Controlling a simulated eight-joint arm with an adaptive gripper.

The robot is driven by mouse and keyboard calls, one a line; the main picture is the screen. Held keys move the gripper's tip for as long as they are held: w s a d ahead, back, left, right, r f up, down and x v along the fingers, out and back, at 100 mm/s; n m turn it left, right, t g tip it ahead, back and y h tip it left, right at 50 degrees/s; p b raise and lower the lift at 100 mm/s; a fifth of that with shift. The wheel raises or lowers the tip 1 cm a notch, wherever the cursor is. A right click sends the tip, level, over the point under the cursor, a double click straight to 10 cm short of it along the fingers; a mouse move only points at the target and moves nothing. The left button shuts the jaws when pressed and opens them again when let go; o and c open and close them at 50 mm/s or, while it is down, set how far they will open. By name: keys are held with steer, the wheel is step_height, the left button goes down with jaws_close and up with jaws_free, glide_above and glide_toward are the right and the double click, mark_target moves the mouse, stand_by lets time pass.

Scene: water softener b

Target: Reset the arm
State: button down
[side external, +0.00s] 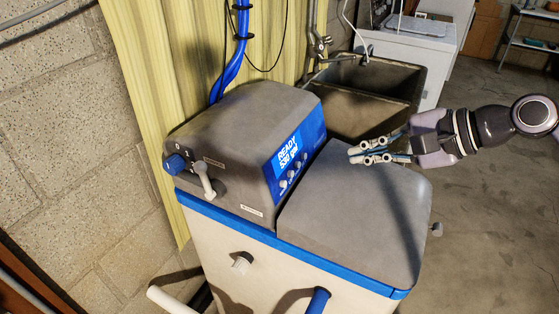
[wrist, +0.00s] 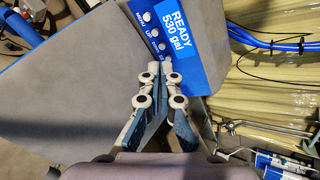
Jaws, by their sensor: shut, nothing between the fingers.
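My gripper (side external: 362,155) is above the grey lid (side external: 345,225) of the water softener, at the right of the side view, with my arm coming in from the right. Its fingers are shut with nothing between them and point left toward the control head. In the wrist view my gripper (wrist: 158,68) has its fingertips close below the blue panel (wrist: 165,38), apart or touching I cannot tell. The panel's display (side external: 290,150) reads "READY 530 gal", with several small round buttons (wrist: 152,32) beside it.
The grey control head (side external: 240,140) stands at the left, with a blue knob (side external: 175,164) and a pale lever (side external: 205,182). A utility sink (side external: 375,95) and a white appliance (side external: 415,45) stand behind. Blue tubes (side external: 238,50) run up the wall. Open floor (side external: 490,220) lies at the right.

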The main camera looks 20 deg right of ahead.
steer(key=s+d+f+n+h, duration=0.1)
steer(key=d+f+n, duration=0.1)
steer(key=d, duration=0.2)
steer(key=s+d+f+n+h, duration=0.1)
steer(key=d+n, duration=0.2)
steer(key=s+d+f+n+h, duration=0.1)
steer(key=d+f+n, duration=0.1)
steer(key=d, duration=0.2)
steer(key=shift+s+d+f+n+h, duration=0.2)
steer(key=shift+d+f+n+h, duration=0.1)
steer(key=shift+d+n+h, duration=0.1)
steer(key=s+d+f+n+g+h, duration=0.1)
steer(key=s+d+f+n+h, duration=0.2)
steer(key=s+d+f+n, duration=0.2)
steer(key=d+n, duration=0.2)
steer(key=d, duration=0.2)
steer(key=shift+d+h, duration=0.3)
steer(key=shift+d, duration=0.05)
